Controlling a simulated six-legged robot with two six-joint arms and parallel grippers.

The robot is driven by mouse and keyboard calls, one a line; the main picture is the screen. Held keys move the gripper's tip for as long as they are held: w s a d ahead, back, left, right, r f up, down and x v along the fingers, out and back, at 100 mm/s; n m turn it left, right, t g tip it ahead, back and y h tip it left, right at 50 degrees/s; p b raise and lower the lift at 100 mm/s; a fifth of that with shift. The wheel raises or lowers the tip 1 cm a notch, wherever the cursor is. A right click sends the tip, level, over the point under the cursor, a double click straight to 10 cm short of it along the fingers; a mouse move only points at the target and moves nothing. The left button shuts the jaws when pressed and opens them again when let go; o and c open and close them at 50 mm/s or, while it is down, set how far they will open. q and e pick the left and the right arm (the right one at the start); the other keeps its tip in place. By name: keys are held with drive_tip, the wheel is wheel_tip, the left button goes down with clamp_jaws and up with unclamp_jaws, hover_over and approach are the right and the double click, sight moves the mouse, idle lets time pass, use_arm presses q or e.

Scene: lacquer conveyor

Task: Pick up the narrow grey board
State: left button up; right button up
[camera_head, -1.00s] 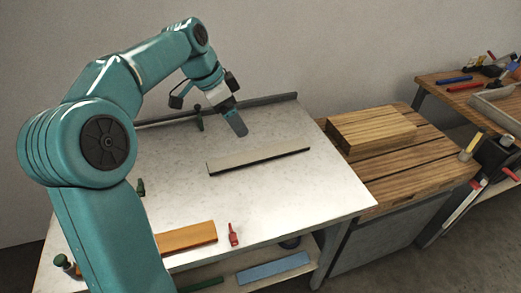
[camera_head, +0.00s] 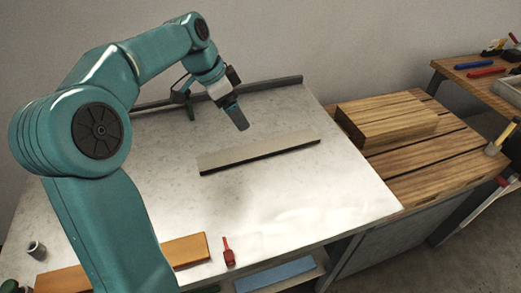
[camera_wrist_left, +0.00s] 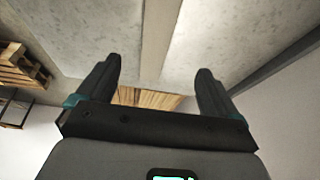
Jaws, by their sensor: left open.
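The narrow grey board (camera_head: 258,150) lies flat on the pale worktop in the head view, a long strip with a dark front edge. My left gripper (camera_head: 237,120) is above the worktop, just behind the board's middle and apart from it. In the left wrist view, the two dark fingers of my left gripper (camera_wrist_left: 159,68) are spread with nothing between them. The grey board (camera_wrist_left: 158,38) shows there as a pale strip running away between the fingertips. My right gripper is in neither view.
The pale worktop (camera_head: 300,205) is clear around the board. An orange board (camera_head: 187,251) and a small red tool (camera_head: 228,254) lie near its front edge. A raised rail (camera_head: 268,85) runs along the back. A wooden block (camera_head: 388,120) stands on the slatted table to the right.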

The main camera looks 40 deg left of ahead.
use_arm(q)
approach(260, 147)
drive_tip(key=shift+b+x, duration=0.4)
drive_tip(key=shift+x, duration=0.4)
drive_tip(key=shift+f, duration=0.5)
drive_tip(key=x, duration=0.5)
drive_tip(key=shift+w+d+f, duration=0.1)
drive_tip(key=shift+d+f, duration=0.05)
drive_tip(key=shift+f, duration=0.05)
drive_tip(key=c, duration=1.2)
drive_tip(key=shift+c, duration=0.5)
drive_tip(key=shift+r, duration=0.1)
drive_tip(key=shift+r, duration=0.1)
